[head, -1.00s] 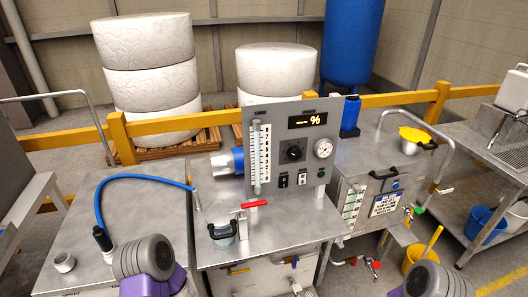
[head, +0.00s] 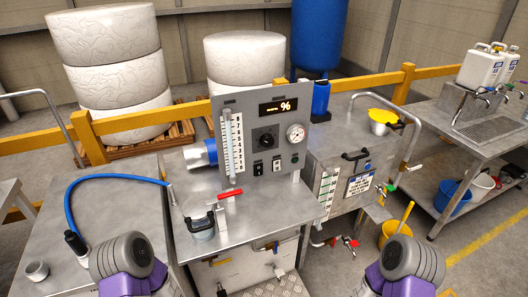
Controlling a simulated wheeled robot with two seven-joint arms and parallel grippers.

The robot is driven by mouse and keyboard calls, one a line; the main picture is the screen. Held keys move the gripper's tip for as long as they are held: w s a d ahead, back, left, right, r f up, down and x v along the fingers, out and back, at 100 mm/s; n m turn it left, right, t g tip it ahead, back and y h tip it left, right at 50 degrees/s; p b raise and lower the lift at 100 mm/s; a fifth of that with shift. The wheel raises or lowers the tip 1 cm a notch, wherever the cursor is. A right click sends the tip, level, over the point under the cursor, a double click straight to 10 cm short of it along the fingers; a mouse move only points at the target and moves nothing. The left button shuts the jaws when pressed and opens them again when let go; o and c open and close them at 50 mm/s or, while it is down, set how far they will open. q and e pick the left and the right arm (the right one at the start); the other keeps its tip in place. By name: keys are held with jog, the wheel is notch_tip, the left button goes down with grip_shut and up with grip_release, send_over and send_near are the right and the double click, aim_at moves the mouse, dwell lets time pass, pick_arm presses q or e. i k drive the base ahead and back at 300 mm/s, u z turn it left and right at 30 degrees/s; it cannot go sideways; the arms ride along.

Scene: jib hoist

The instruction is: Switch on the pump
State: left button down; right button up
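The pump panel (head: 283,153) is a grey upright plate on the back of a metal bench. It carries a lit "%" display (head: 279,107), a black rotary knob (head: 266,138), a round gauge (head: 296,133) and a flow tube (head: 232,145). Below the knob are two small switches, a black one (head: 258,168) and a white-and-black one (head: 276,165); their positions are too small to tell. A blue motor-like part (head: 203,154) sticks out at the panel's left. My two purple and grey arms show at the bottom edge; both grippers are out of view.
A red-handled valve (head: 230,194) and a lidded jar (head: 202,227) stand on the bench before the panel. A blue hose (head: 118,179) arches at the left. A metal tank (head: 350,175) with a yellow funnel stands at the right, and a sink table (head: 480,140) beyond.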

aim_at(258, 170)
jog(key=u, duration=0.55)
jog(key=k, duration=1.3)
jog(key=z, duration=0.55)
jog(key=i, duration=1.6)
jog(key=u, duration=0.35)
